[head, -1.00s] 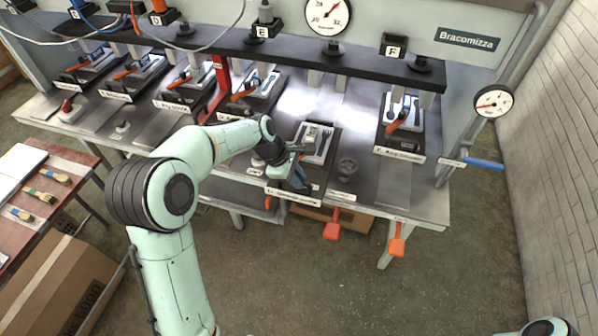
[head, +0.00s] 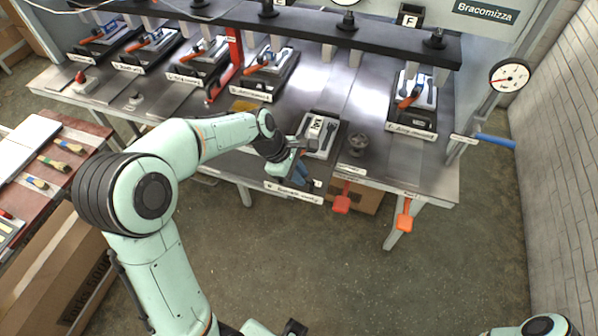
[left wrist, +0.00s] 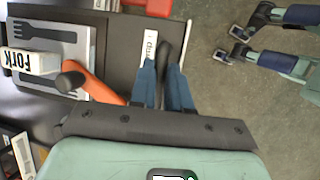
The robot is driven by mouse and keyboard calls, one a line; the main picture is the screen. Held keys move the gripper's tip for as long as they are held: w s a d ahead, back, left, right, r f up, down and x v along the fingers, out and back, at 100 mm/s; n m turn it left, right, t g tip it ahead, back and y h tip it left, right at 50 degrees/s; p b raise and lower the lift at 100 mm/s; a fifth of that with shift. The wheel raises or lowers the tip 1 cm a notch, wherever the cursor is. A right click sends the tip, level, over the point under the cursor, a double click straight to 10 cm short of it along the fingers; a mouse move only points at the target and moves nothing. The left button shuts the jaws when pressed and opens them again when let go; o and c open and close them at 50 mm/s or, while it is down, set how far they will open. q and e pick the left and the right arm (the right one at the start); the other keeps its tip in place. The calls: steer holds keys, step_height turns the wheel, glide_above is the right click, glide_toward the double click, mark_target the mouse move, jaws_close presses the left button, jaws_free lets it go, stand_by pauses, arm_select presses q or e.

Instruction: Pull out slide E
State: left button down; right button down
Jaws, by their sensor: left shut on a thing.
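Slide E (head: 294,192) is a dark plate in the middle of the bench. It juts out over the front edge, with a white label along its front. On it sits a light mould (head: 320,127) with fork-shaped hollows; the left wrist view shows a white block marked FORK (left wrist: 30,64) and an orange-handled lever (left wrist: 100,88). My left gripper (left wrist: 163,82) is shut on the slide's dark handle (left wrist: 164,50), its blue fingers on either side. In the head view the left gripper (head: 298,172) partly hides the handle.
Slide F (head: 412,130) sits further back on the right, and several similar slides stand on the left. A dark round knob (head: 358,143) stands right of slide E. Red (head: 342,203) and orange (head: 404,220) pedals hang in front. The floor before the bench is mostly clear.

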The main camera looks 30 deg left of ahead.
arm_select(q)
steer(key=c, duration=1.3)
jaws_free()
steer(key=shift+s+f, duration=0.1)
steer(key=shift+s, duration=0.1)
steer(key=shift+o, duration=1)
steer(key=shift+s, duration=0.1)
arm_select(e)
steer(key=shift+s, duration=0.1)
arm_select(q)
steer(key=shift+a+r, duration=0.1)
steer(key=shift+r, duration=0.3)
steer(key=p+v, duration=0.1)
steer(key=v, duration=1.1)
steer(key=shift+a+r, duration=0.15)
steer(key=shift+r, duration=0.2)
arm_select(e)
steer(key=shift+w+r, duration=0.65)
steer(key=shift+r, duration=0.3)
arm_select(q)
steer(key=shift+s, duration=0.15)
